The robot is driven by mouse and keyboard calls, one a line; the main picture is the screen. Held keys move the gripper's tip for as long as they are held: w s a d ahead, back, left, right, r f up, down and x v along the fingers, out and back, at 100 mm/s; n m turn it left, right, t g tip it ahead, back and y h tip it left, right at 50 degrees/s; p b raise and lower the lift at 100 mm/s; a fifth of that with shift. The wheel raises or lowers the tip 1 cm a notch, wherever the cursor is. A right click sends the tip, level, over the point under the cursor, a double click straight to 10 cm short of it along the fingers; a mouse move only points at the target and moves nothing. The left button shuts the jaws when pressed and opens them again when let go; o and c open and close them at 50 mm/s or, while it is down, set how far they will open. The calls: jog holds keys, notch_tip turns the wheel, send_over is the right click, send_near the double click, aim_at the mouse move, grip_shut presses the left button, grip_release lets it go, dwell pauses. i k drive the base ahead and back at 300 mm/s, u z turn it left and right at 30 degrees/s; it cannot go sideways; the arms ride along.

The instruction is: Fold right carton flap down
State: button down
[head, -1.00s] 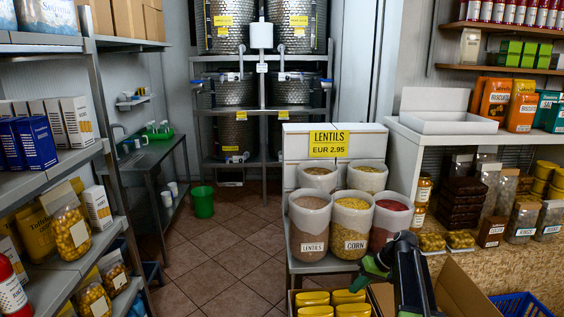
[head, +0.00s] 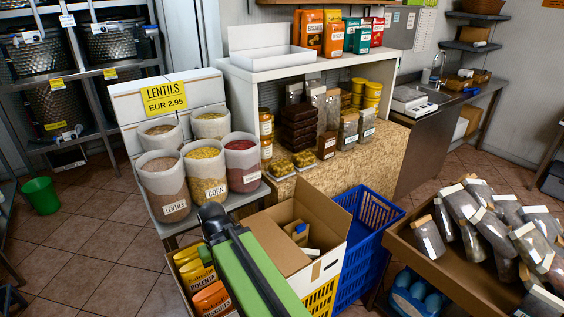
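An open brown carton (head: 329,263) stands at the lower middle of the head view. Its left flap (head: 273,241) lies inward over part of the opening. Its right flap (head: 323,212) appears to stand up along the far right side. Small packed goods (head: 299,233) show inside the opening. My black and green arm crosses in front of the carton's left side and hides part of it.
Blue crates (head: 366,226) stand directly right of the carton. A crate of polenta and biscuit bags (head: 205,277) is at its left. Tubs of lentils and corn (head: 206,175) stand behind left. A brown bin of bags (head: 437,272) is at the right. Tiled floor is free at left.

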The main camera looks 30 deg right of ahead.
aim_at(337, 219)
jog(key=z, duration=1.25)
jog(key=k, duration=0.15)
jog(key=u, duration=2)
jog(key=k, duration=1.45)
jog(key=z, duration=0.5)
jog(key=i, duration=0.95)
jog(key=u, duration=0.05)
